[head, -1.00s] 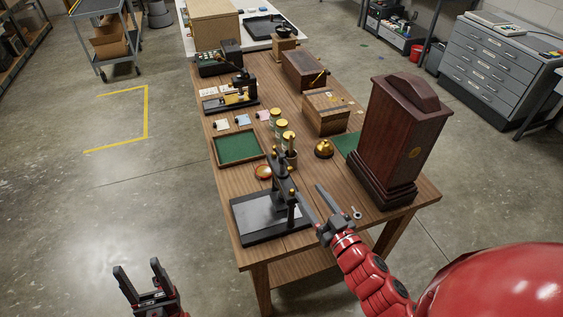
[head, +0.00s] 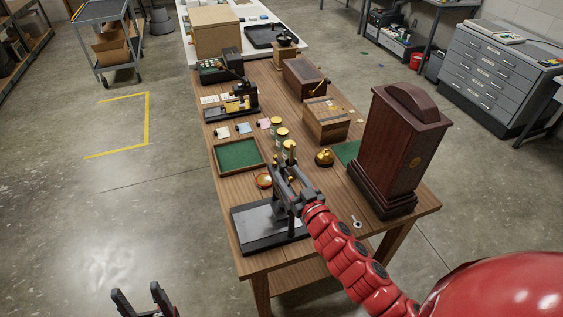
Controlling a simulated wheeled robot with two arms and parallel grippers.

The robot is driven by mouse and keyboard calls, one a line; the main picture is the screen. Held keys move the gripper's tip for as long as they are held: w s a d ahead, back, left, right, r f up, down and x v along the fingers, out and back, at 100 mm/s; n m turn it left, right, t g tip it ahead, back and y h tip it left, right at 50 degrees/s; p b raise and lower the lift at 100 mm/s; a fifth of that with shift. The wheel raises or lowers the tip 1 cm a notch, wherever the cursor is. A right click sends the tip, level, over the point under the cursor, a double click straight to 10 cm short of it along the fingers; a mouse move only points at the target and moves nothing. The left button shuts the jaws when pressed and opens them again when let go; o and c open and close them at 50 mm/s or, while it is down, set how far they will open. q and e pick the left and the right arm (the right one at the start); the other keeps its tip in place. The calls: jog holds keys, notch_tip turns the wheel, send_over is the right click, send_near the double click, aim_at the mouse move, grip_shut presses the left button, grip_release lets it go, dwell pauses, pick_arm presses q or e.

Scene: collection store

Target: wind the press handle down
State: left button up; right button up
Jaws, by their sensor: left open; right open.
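The press stands at the near end of the wooden table. Its dark flat base (head: 258,228) shows, but much of its column and its handle are hidden behind my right gripper. My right gripper (head: 278,172) is open, its fingers reaching up and left around the top of the press. I cannot tell whether the fingers touch the handle. My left gripper (head: 137,297) is open and empty, low over the floor left of the table.
A tall dark wooden case (head: 398,150) stands close on the right. A green-lined tray (head: 238,155), a brass bell (head: 324,157) and several gold-topped jars (head: 282,135) lie beyond the press. A small key-like metal piece (head: 357,221) lies near the front edge.

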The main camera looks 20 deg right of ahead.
aim_at(285, 169)
jog(key=shift+w+a+p, duration=0.2)
jog(key=shift+w+p, duration=0.15)
jog(key=shift+w, duration=0.95)
jog(key=shift+w+a+p, duration=0.15)
jog(key=shift+w+p, duration=0.15)
jog(key=shift+w, duration=1)
grip_shut()
